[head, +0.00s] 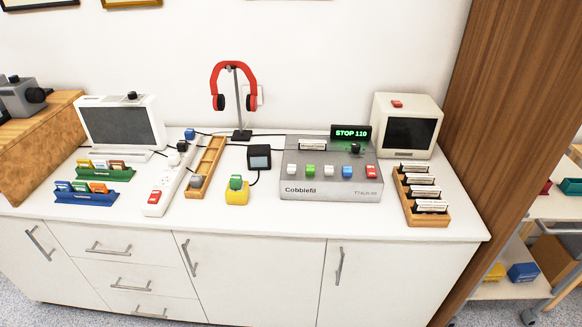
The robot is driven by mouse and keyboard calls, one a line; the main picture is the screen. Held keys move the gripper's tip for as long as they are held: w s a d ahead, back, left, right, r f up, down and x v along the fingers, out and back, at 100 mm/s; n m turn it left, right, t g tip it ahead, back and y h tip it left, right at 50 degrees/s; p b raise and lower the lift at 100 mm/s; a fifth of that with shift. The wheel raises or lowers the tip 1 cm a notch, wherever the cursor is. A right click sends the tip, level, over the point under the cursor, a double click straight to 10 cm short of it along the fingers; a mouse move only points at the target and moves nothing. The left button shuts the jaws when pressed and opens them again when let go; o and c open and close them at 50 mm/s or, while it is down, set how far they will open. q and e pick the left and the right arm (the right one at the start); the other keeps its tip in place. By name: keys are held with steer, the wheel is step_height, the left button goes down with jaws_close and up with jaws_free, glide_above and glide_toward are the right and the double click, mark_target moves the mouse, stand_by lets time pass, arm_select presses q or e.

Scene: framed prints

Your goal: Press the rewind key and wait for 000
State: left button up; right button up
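A grey cassette deck (330,188) marked "Cobbiefil" stands on the white counter, right of the middle. Its row of keys runs white (292,170), green (311,171), a pale one, blue (347,172) and red (371,171). Which of them is the rewind key I cannot tell; any key symbols are too small to read. The green-lit display (351,133) at its back reads "STOP 110". A white labelled cassette (312,145) and a black knob (355,149) sit on its top. Neither of my grippers shows in the head view.
Right of the deck are a wooden rack (425,214) of cassettes and a cream monitor (408,115). The counter's front strip is clear.

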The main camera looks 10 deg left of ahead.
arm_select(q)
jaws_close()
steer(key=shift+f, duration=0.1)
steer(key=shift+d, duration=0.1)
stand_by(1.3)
